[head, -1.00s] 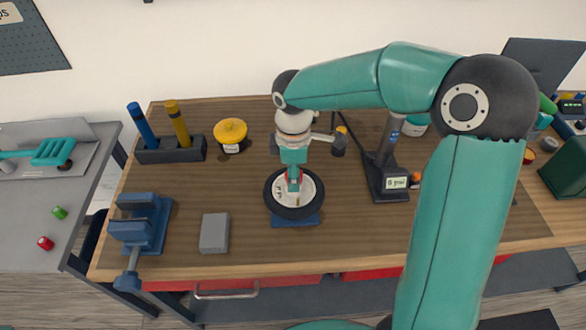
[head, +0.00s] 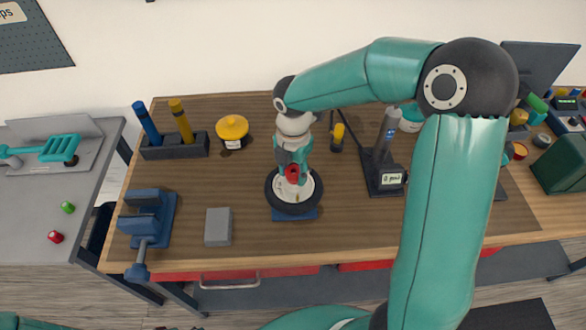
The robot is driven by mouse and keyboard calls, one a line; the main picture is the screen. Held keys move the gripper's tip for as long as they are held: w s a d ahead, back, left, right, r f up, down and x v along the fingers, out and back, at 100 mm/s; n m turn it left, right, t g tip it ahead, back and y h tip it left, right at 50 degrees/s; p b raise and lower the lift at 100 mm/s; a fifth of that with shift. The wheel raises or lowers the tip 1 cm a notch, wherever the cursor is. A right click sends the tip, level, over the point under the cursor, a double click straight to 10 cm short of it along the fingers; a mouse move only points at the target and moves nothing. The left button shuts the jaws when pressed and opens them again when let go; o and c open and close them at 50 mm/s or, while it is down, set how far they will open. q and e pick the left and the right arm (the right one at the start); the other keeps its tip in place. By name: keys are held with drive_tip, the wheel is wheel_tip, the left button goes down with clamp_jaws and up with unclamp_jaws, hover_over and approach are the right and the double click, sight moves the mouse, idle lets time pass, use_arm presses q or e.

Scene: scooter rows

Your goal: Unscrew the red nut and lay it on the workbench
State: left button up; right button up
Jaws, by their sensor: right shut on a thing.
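The red nut (head: 292,173) shows between the fingers of my right gripper (head: 291,179), just above the hub of a wheel. The gripper points down and is shut on the nut. I cannot tell whether the nut is still on its thread. The wheel (head: 292,209), with a black tyre and pale hub, lies flat on a blue base (head: 296,215) on the wooden workbench (head: 350,232).
A blue vise (head: 148,215) and grey block (head: 218,227) stand left of the wheel. Behind are a holder (head: 175,146) with blue and yellow handles and a yellow-topped jar (head: 232,130). A black stand (head: 383,172) is to the right. Bare wood lies between block and wheel.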

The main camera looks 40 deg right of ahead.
sight(293, 173)
drive_tip(key=shift+w, duration=0.1)
drive_tip(key=o, duration=1.2)
drive_tip(key=shift+w+d, duration=0.1)
drive_tip(key=shift+r, duration=0.55)
wheel_tip(293, 173, up, 11)
drive_tip(key=shift+f, duration=0.1)
